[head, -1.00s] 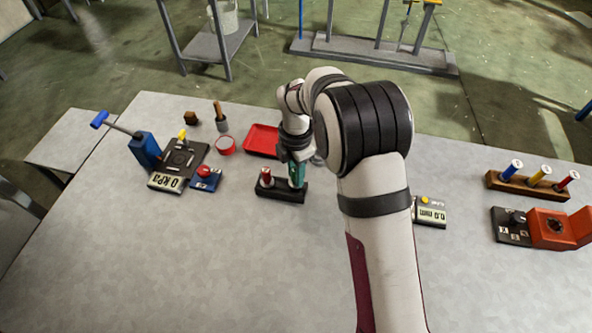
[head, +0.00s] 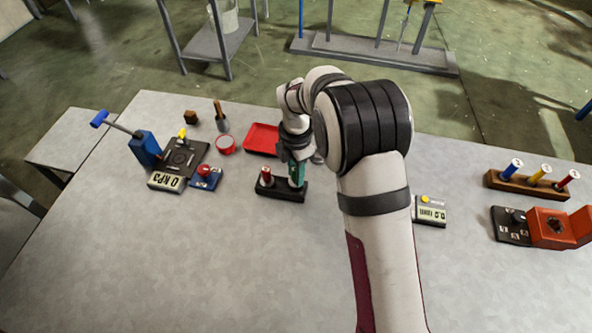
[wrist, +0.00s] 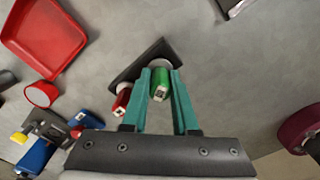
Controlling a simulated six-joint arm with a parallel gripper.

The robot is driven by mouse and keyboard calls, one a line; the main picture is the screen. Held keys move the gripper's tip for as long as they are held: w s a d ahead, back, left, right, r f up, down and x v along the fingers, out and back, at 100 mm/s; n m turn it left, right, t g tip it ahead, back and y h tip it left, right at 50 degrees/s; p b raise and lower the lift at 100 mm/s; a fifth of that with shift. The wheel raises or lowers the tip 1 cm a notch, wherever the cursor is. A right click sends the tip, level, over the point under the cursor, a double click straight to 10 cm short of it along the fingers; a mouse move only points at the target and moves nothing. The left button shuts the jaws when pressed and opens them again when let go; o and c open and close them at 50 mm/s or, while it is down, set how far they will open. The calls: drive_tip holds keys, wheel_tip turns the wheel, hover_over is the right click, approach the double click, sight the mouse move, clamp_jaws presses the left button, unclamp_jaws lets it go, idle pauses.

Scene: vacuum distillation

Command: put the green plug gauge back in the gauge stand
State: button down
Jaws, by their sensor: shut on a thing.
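The gauge stand (head: 278,194) is a dark block on the table, left of my forearm in the head view. It also shows in the wrist view (wrist: 145,62). A red plug gauge (head: 266,178) stands upright in its left part and appears in the wrist view (wrist: 121,100). The green plug gauge (wrist: 168,84) is between my teal fingers at the other end of the stand. My gripper (wrist: 161,76) points down and is shut on it. The fingers hide most of the gauge in the head view, and I cannot tell whether its lower end is in the stand.
A red tray (head: 262,139), a red ring-shaped cup (head: 225,145) and a blue box with a red button (head: 205,178) lie to the left. A rack with blue, yellow and red handles (head: 528,186) is far right. The table front is clear.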

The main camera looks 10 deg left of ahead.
drive_tip(key=shift+f, duration=1.25)
idle(0.8)
idle(0.5)
drive_tip(key=shift+c, duration=0.2)
unclamp_jaws()
idle(0.6)
drive_tip(key=shift+r, duration=3.5)
